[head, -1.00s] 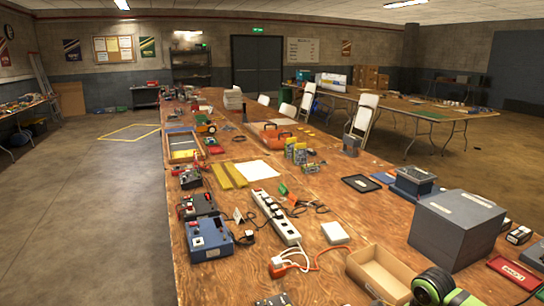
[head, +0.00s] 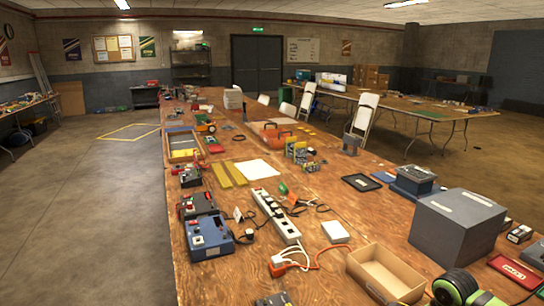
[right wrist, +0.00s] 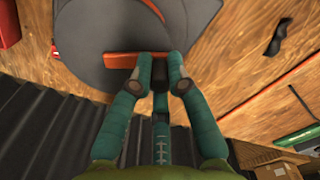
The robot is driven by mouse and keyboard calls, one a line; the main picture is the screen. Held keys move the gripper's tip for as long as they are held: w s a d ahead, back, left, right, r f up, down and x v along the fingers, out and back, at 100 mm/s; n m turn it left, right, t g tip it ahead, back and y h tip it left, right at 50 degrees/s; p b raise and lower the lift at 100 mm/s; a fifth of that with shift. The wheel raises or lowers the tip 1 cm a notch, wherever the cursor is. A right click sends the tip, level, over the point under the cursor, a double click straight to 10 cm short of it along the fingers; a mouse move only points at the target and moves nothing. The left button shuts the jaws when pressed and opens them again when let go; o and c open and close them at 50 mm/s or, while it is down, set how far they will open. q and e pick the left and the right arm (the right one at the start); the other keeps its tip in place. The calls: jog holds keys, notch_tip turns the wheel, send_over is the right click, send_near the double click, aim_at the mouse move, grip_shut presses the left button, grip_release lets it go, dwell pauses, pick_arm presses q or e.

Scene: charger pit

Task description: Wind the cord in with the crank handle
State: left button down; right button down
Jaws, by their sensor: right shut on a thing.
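In the right wrist view my right gripper (right wrist: 160,84) has its green fingers closed around the dark grip at the end of the orange crank handle (right wrist: 122,60). The handle lies across the face of a grey round reel (right wrist: 85,62), partly hidden by the fingers. A thin orange-red line (right wrist: 272,68) runs diagonally over the wood at right; I cannot tell whether it is the cord. In the head view an orange cord (head: 318,258) lies by the white power strip (head: 277,216).
An open cardboard box (head: 386,272), a large grey box (head: 457,228) and a red tray (head: 513,269) stand near the right front of the wooden table. A blue device (head: 208,238) stands at left. A white block (head: 335,232) lies between. Black ribbed material (right wrist: 45,135) is below the reel.

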jog(key=shift+s+d+f, duration=0.1)
jog(key=shift+s+d, duration=0.45)
jog(key=shift+s, duration=0.05)
jog(key=shift+s+d+p, duration=0.2)
jog(key=shift+s+d, duration=0.05)
jog(key=shift+s, duration=0.4)
jog(key=shift+s+d+p, duration=0.2)
jog(key=shift+s, duration=0.4)
jog(key=shift+s+a+p, duration=0.2)
jog(key=shift+s+p, duration=0.25)
jog(key=shift+s, duration=0.8)
jog(key=shift+s+a+p, duration=0.35)
jog(key=shift+s+a, duration=0.45)
jog(key=shift+s, duration=0.15)
jog(key=c, duration=0.8)
grip_release()
jog(key=shift+s, duration=0.15)
jog(key=shift+c, duration=0.2)
jog(key=o, duration=0.6)
jog(key=shift+w+a, duration=0.1)
jog(key=shift+w, duration=0.1)
